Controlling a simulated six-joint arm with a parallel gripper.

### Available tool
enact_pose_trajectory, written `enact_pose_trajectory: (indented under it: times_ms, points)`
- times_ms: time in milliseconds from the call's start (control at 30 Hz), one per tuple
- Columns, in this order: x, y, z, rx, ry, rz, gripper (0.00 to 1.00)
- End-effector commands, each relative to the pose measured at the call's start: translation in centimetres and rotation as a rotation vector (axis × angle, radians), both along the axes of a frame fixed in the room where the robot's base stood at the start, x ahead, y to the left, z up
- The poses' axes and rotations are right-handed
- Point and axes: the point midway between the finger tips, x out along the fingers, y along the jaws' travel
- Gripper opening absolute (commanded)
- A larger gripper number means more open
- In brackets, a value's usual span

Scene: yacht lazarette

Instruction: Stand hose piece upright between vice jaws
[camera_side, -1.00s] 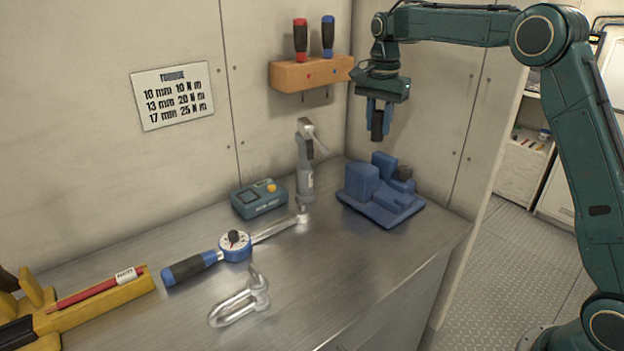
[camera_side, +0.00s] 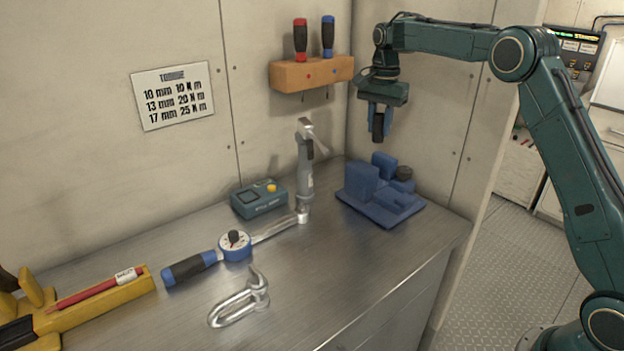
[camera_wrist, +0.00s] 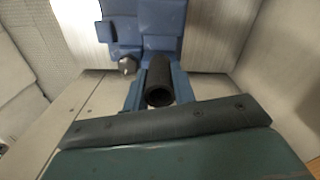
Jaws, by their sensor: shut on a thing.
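The black hose piece (camera_side: 378,126) is held upright in my gripper (camera_side: 378,134), which is shut on it. It hangs above the bench, over the back part of the blue vice (camera_side: 384,208), with a clear gap below it. In the wrist view the hose piece (camera_wrist: 159,82) shows its open round end between the two blue fingers (camera_wrist: 157,88). The vice (camera_wrist: 150,24) lies beyond it in that view. The vice has two raised blue jaws with a gap between them, and a dark round knob (camera_side: 404,173) at its right.
A torque wrench (camera_side: 235,246), a shackle (camera_side: 242,300), a teal box (camera_side: 259,199) and an upright grey tool (camera_side: 305,170) occupy the bench left of the vice. A wooden rack (camera_side: 312,74) with two screwdrivers is on the wall. A yellow holder (camera_side: 100,305) stands front left.

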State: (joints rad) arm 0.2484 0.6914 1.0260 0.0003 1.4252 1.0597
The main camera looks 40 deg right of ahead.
Motion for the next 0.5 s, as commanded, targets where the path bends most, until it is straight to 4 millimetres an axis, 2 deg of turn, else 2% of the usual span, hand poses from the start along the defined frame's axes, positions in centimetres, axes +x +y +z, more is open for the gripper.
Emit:
enact_pose_trajectory:
  times_ms: [500]
  points:
    - [0.0,0.0,-2.5,0.001,0.001,0.000,0.04]
